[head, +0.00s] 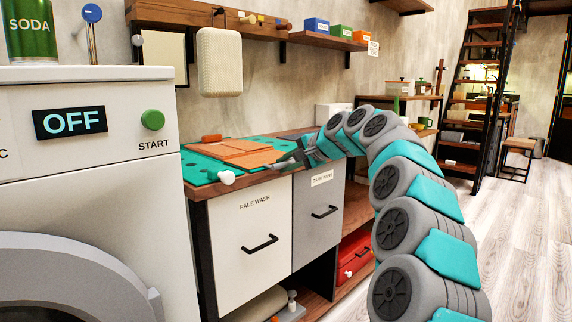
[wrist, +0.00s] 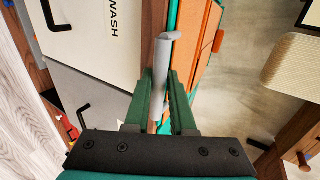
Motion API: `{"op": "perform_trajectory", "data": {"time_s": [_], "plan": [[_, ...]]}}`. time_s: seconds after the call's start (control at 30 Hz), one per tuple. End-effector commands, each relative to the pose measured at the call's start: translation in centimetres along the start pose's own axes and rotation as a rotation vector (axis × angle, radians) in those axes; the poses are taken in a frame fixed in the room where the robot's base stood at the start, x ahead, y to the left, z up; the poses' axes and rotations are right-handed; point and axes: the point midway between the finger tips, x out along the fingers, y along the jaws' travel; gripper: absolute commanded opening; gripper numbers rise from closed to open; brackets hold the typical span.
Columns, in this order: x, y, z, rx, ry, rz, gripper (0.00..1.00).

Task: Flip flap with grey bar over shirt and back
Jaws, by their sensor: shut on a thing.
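The teal folding board (head: 196,172) lies on the counter, with the orange shirt (head: 250,159) spread on it. Both also show in the wrist view, the shirt (wrist: 200,50) as an orange strip beside a thin teal edge. The grey bar (wrist: 161,62) stands lengthwise between the green fingers of my gripper (wrist: 160,80). My gripper is shut on the bar. In the head view my gripper (head: 304,152) is at the right end of the board, beside the shirt. My fingers partly cover the bar, and how far its flap is raised is hard to tell.
A washing machine (head: 85,190) stands left. Below the counter are pale-wash (head: 245,225) and dark-wash (head: 318,215) drawers. A beige speaker-like box (head: 220,62) hangs above.

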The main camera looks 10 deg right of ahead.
Motion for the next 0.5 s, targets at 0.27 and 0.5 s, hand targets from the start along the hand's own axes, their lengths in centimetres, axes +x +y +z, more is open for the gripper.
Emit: {"op": "perform_trajectory", "data": {"time_s": [0.27,0.5], "plan": [[-0.9,-1.8,0.0,-0.001,-0.001,0.061,0.00],[-1.7,-3.4,-0.1,0.000,0.001,0.124,0.00]]}}
